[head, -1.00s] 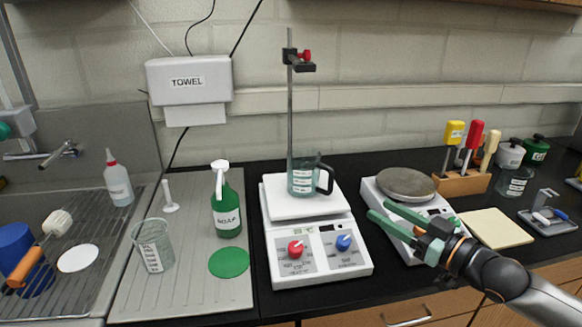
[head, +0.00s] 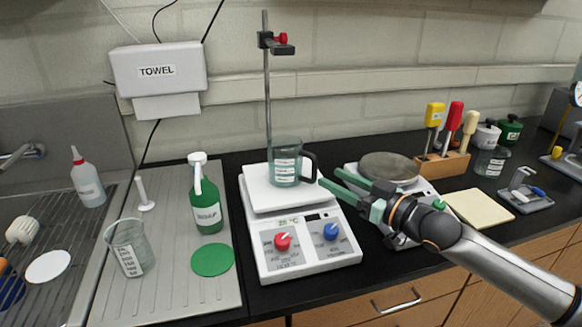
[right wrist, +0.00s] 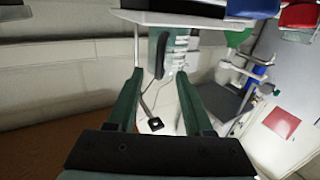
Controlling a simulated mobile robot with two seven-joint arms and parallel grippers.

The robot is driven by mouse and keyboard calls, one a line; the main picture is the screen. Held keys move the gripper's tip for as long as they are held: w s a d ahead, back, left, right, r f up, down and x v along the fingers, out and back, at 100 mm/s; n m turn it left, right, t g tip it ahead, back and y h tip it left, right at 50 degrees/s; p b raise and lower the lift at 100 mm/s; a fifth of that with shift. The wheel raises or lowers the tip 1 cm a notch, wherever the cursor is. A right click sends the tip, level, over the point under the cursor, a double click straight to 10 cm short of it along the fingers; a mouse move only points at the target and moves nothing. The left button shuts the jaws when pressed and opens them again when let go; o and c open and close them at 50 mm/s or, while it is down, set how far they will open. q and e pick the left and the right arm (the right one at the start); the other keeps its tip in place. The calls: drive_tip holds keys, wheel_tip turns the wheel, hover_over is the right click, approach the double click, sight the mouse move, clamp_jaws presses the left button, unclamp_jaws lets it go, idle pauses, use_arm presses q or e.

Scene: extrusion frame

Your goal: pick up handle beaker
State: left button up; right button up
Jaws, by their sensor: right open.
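The handle beaker (head: 285,170) is a clear greenish glass with white markings and a black handle on its right side. It stands upright on the white top plate of the hotplate stirrer (head: 305,240). My right gripper (head: 329,177) is open and empty, its green fingers pointing left at the handle from close by. In the right wrist view the beaker (right wrist: 179,48) and its dark handle (right wrist: 160,52) show beyond the tips of the spread fingers (right wrist: 160,76). I cannot tell whether the tips touch the handle. My left gripper is not in view.
A stand rod with a clamp (head: 276,43) rises behind the beaker. A second white device with a round grey plate (head: 389,166) stands right, partly behind my right arm. A green soap bottle (head: 208,200) and another beaker (head: 130,250) stand left on the drainboard.

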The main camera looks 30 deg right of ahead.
sight(316, 170)
drive_tip(key=shift+p+x, duration=0.3)
drive_tip(key=shift+x, duration=3.1)
drive_tip(key=shift+f, duration=0.1)
drive_tip(key=shift+c, duration=0.4)
clamp_jaws()
